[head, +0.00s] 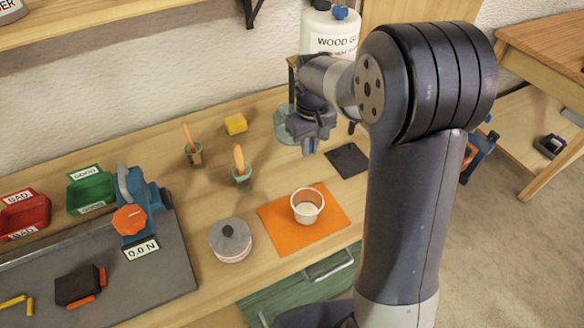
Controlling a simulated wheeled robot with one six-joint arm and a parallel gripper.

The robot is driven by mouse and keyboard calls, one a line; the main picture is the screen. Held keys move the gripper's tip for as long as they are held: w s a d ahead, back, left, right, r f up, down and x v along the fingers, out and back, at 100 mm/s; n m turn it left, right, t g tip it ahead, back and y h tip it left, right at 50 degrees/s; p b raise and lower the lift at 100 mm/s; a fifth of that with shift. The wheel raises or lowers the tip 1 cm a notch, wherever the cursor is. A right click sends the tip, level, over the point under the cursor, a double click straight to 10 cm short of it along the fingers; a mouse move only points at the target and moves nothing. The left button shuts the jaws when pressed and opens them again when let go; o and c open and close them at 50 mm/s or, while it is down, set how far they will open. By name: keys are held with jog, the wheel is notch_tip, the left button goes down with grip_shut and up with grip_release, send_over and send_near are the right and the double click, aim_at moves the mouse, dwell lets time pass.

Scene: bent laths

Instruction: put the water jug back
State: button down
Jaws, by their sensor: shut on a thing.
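The water jug (284,125) looks like a pale blue-green, see-through vessel at the back of the bench. My gripper (309,146) is in front of it and hides much of it. The gripper is shut on the jug, though the grip itself is hard to make out. I cannot tell whether the jug touches the bench. A dark grey square pad (347,160) lies bare on the bench, just right of my gripper.
A white cup (307,206) stands on an orange mat (274,228). Left of it is a lidded pot (231,242). Two small green pots (242,178) with orange-handled tools and a yellow block (236,125) stand nearby. A large white glue bottle (329,32) is behind my arm.

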aim_at(307, 182)
jog(key=shift+s+f, duration=0.1)
jog(key=shift+f, duration=0.3)
notch_tip(307, 182, down, 9)
jog(key=shift+f+p, duration=0.2)
jog(key=shift+p, duration=0.4)
jog(key=shift+f, duration=0.15)
jog(key=c, duration=1.5)
grip_release()
jog(key=shift+o, duration=0.2)
notch_tip(307, 182, up, 12)
jog(key=shift+r+b, duration=0.2)
jog(key=shift+b, duration=0.55)
